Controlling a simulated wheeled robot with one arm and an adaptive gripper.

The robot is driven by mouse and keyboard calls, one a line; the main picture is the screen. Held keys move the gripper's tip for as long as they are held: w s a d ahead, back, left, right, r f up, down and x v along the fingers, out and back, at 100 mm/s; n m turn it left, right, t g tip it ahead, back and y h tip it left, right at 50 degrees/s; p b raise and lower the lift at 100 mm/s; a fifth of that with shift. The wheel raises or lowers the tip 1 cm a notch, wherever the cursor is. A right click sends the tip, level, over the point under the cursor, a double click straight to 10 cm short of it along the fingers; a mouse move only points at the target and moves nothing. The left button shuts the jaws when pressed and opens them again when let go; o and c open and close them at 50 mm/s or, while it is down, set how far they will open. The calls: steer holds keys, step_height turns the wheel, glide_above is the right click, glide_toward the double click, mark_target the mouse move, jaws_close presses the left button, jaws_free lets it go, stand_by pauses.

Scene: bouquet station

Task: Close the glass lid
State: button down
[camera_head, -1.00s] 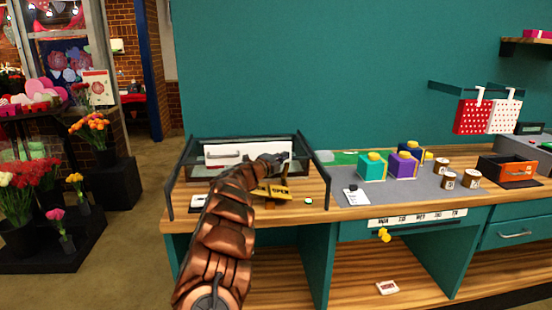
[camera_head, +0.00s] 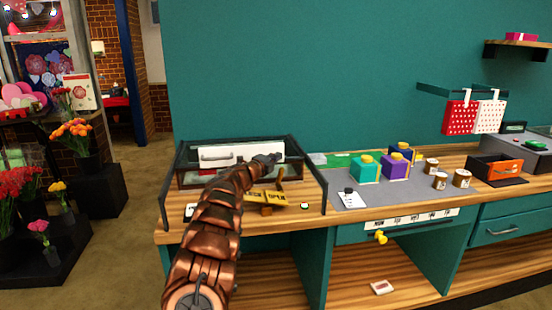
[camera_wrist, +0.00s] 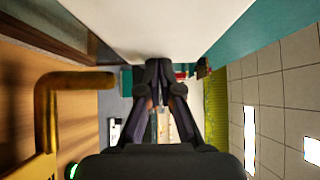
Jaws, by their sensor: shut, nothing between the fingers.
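A dark-framed glass case with its lid frame (camera_head: 308,170) stands at the left end of the wooden counter. The clear panes are hard to make out, so I cannot tell the lid's exact angle. A white panel (camera_head: 215,155) with a handle is inside the frame. My gripper (camera_head: 274,158) is at the panel's right end, inside the frame's outline. In the wrist view my gripper (camera_wrist: 165,102) has its fingers together and empty, just below a large pale surface (camera_wrist: 155,25). I cannot tell whether they touch it.
A yellow plate (camera_head: 268,198) with a brown lever (camera_head: 283,181) sits in front of the case, beside a small round button (camera_head: 304,206). Coloured boxes (camera_head: 395,166) and cans stand on the grey mat (camera_head: 420,189). Flowers (camera_head: 72,134) stand at the left.

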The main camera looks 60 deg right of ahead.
steer(key=shift+w+a+r+b, duration=0.15)
steer(key=shift+w+r+b, duration=0.15)
steer(key=shift+b, duration=0.15)
steer(key=shift+s+a+f+b, duration=0.1)
steer(key=shift+s+a+b, duration=0.2)
steer(key=shift+a+b, duration=1.45)
steer(key=shift+s+a+f+b, duration=0.1)
steer(key=shift+s+a+b, duration=0.5)
steer(key=shift+a, duration=1.9)
steer(key=shift+s+a+f+b, duration=0.1)
steer(key=shift+a+b, duration=1.4)
steer(key=shift+a, duration=0.65)
